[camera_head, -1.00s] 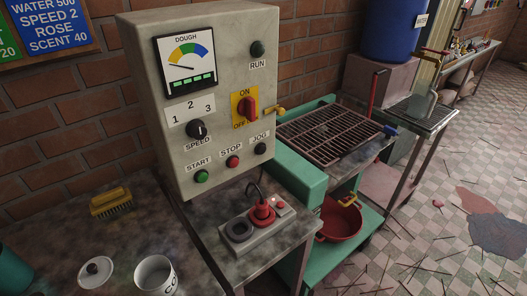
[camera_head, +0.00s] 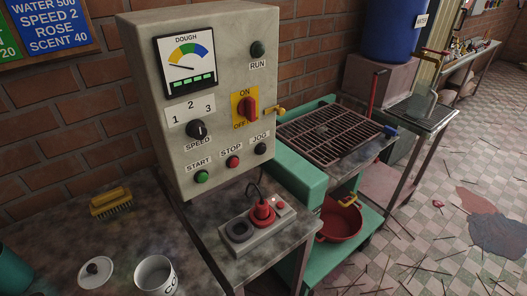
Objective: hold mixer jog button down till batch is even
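The mixer control panel (camera_head: 222,130) is a grey box against the brick wall in the head view. Its black JOG button (camera_head: 260,149) is at the lower right, beside the red STOP button (camera_head: 233,162) and green START button (camera_head: 201,177). The DOUGH gauge (camera_head: 188,62) has yellow, green and blue bands, with its needle toward the left and green lights below. The red ON/OFF switch (camera_head: 248,108) is on a yellow plate. The RUN lamp (camera_head: 257,48) is dark green. The SPEED knob (camera_head: 196,129) is black. Neither gripper is in view, and nothing touches the JOG button.
A socket box (camera_head: 240,231) with a red plug (camera_head: 263,212) sits below the panel. A brush (camera_head: 111,203), a white lid (camera_head: 96,272) and a white cup (camera_head: 155,275) are on the left bench. A green machine with a grate (camera_head: 328,134) and a red bowl (camera_head: 341,221) stand right.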

